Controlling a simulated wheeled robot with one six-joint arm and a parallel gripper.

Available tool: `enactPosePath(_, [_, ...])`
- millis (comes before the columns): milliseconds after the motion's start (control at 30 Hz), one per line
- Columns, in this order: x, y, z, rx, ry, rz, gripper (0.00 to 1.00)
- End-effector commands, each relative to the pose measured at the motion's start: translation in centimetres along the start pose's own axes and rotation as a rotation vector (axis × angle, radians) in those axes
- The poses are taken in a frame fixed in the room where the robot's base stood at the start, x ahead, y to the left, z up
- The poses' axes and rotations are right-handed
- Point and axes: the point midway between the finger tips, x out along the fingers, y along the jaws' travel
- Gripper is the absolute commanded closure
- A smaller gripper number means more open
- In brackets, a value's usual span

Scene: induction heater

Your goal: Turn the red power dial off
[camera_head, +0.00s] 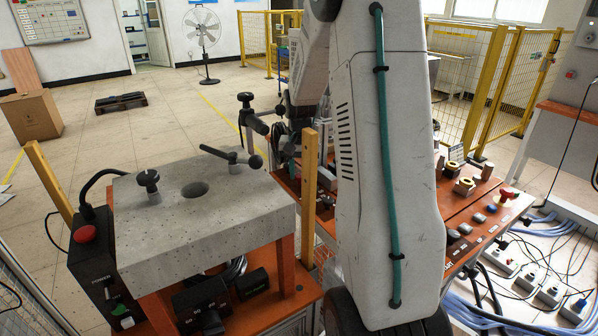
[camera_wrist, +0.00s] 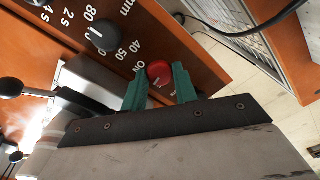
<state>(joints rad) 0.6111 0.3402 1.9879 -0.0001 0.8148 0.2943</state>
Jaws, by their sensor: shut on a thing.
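The red power dial (camera_wrist: 158,72) sits on an orange panel (camera_wrist: 190,45) in the wrist view. It is round, with a small pale mark at its lower edge. The letters "ON" are printed just left of it. My gripper (camera_wrist: 159,82) has two green fingers, one on each side of the dial, shut on it. The dial's lower side is partly hidden between the fingers. In the head view my gripper is hidden behind my own arm, and I cannot make out this dial there.
A dark knob (camera_wrist: 101,36) with printed numbers is left of the dial. A black ball handle (camera_wrist: 10,88) is at the far left. In the head view a concrete block (camera_head: 205,225), a red emergency button (camera_head: 85,234) and yellow fencing (camera_head: 484,95) stand around. A red knob (camera_head: 508,194) is on the right panel.

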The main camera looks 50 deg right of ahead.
Motion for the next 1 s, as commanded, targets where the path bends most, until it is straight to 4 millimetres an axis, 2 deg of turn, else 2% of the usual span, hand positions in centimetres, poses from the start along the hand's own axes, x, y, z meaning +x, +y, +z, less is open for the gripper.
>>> enactPosePath(100, [-0.2, -0.2, -0.2, 0.000, 0.007, -0.004, 0.94])
enactPosePath(133, [-0.2, -0.2, -0.2, 0.000, 0.007, -0.004, 0.66])
enactPosePath(200, [-0.2, -0.2, -0.2, 0.000, 0.007, -0.003, 0.50])
enactPosePath(567, [-0.6, 0.0, -0.2, 0.002, 0.004, -0.002, 0.50])
enactPosePath(667, [-1.8, -0.1, -0.2, 0.002, 0.007, -0.003, 0.50])
enactPosePath(767, [-3.8, -0.1, -0.3, 0.001, 0.010, -0.004, 0.50])
enactPosePath(1000, [-4.3, 2.5, 5.3, 0.003, 0.005, -0.002, 0.50])
